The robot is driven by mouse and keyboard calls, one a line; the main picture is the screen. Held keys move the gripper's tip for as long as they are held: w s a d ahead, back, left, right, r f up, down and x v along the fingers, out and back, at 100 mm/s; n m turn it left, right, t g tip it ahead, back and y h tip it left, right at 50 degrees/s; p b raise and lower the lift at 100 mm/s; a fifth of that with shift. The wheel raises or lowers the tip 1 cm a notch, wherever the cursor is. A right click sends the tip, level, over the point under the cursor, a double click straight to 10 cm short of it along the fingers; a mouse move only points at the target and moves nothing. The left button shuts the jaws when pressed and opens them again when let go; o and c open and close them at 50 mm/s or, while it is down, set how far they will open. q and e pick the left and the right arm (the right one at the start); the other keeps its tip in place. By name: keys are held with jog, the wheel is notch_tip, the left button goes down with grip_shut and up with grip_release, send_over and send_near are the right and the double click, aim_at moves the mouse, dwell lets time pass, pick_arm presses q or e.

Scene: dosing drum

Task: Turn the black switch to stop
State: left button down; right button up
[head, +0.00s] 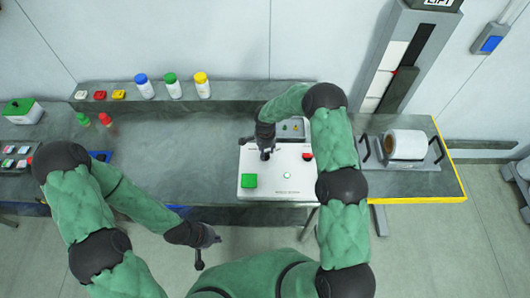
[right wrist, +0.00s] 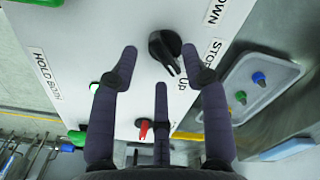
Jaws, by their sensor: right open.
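The black switch (right wrist: 165,48) is a round knob with a pointer on a white panel, beside the labels DOWN, STOP and UP. Its pointer is turned toward the UP label. My right gripper (right wrist: 160,68) is open, with two fingertips on either side of the switch's lower part and a third finger below; contact cannot be told. In the head view my right gripper (head: 265,148) is over the white control panel (head: 277,190) and the switch is hidden there. My left gripper (head: 204,245) hangs in front of the table; its finger state is unclear.
The panel carries a green button (head: 249,181) and a red control (head: 308,157). A grey tray (right wrist: 233,78) with small coloured pieces stands beside the panel. A white roll (head: 404,145) in a holder is at the right. Bottles stand on the back ledge.

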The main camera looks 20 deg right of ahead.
jog(key=shift+f, duration=1.1)
jog(key=shift+c, duration=0.2)
grip_shut()
